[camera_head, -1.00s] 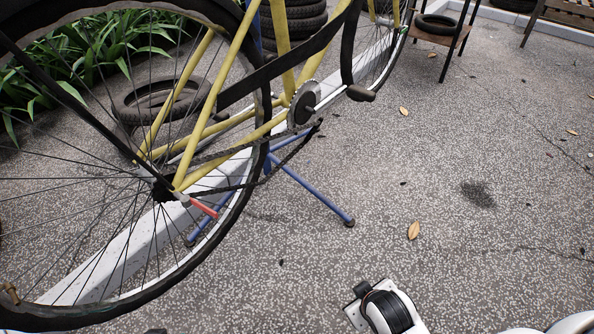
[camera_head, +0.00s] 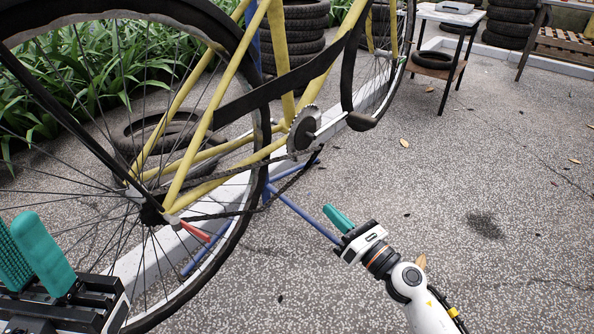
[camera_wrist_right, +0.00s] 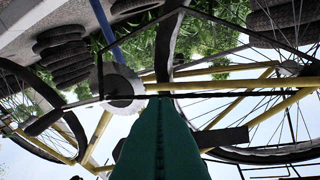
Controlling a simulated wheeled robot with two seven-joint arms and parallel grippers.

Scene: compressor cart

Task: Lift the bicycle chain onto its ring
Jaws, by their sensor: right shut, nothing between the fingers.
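The toothed chainring (camera_head: 303,130) is on the yellow bicycle at the crank, and it also shows in the right wrist view (camera_wrist_right: 121,88). The dark chain (camera_head: 290,172) runs from the rear hub and sags below the chainring; its exact contact with the teeth is too small to tell. My right gripper (camera_head: 338,217) is shut and empty, below and right of the chainring, apart from the chain. Its teal fingers (camera_wrist_right: 160,140) fill the bottom middle of the wrist view. My left gripper (camera_head: 32,250) stands at the lower left before the rear wheel, its fingers apart and empty.
The rear wheel (camera_head: 262,95) fills the left side. A blue stand leg (camera_head: 305,218) reaches the ground near my right gripper. A red lever (camera_head: 195,231) sticks out at the rear hub. A small table (camera_head: 440,66) stands at the back.

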